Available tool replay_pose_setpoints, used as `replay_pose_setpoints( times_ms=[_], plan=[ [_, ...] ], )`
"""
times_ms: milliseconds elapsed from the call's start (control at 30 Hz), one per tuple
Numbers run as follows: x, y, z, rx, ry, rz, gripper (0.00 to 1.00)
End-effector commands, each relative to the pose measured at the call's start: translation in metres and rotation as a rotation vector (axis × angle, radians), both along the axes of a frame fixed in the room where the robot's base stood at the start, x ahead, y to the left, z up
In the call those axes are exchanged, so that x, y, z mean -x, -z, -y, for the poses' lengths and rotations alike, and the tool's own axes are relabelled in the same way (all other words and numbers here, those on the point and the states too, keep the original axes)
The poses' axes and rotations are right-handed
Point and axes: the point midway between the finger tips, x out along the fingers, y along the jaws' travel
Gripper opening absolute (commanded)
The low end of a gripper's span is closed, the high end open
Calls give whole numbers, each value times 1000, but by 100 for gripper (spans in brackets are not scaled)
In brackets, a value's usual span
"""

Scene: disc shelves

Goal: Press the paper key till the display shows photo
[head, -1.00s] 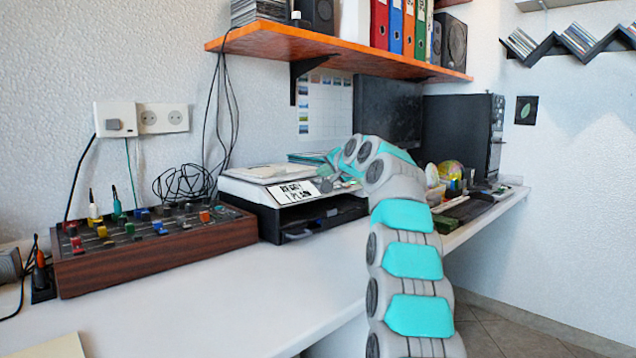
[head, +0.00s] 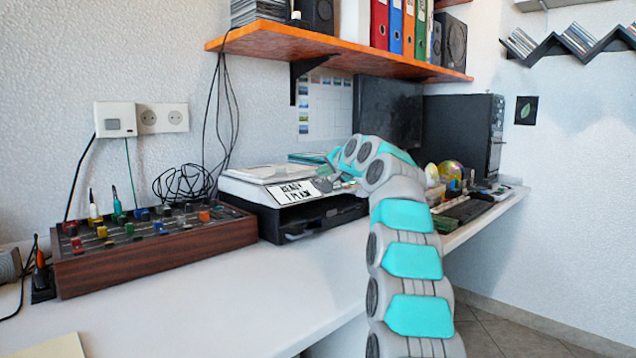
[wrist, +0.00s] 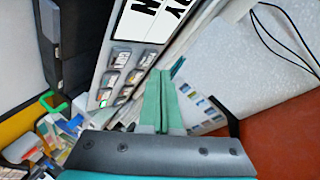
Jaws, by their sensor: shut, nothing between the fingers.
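The printer (head: 300,210) stands on the desk against the wall. Its white tilted display (head: 292,192) shows black text, seemingly "READY" over a line like "1 PLAIN", partly unclear. In the wrist view the display (wrist: 150,20) is cut off by the top edge. Several small keys (wrist: 120,57) with tiny labels sit on the panel beside it; I cannot read which is the paper key. My gripper (wrist: 161,72) is shut and empty, its green fingertips over or near the panel beside the keys. Contact cannot be told. In the head view my arm hides part of the panel.
A wooden mixer box (head: 150,245) with colored knobs stands left of the printer. An orange shelf (head: 340,57) with binders hangs above. A monitor (head: 388,110) and several small items are at the right.

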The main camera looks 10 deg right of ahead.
Motion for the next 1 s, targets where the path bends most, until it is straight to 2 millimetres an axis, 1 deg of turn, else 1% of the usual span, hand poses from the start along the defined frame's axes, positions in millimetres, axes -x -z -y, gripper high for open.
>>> replay_pose_setpoints(
  times_ms=[267,567,1000],
  plan=[
    [0,0,0,0,0,0,0],
    [-3,7,-2,0,-1,-1,0],
    [-3,8,-3,0,0,0,0]
  ],
)
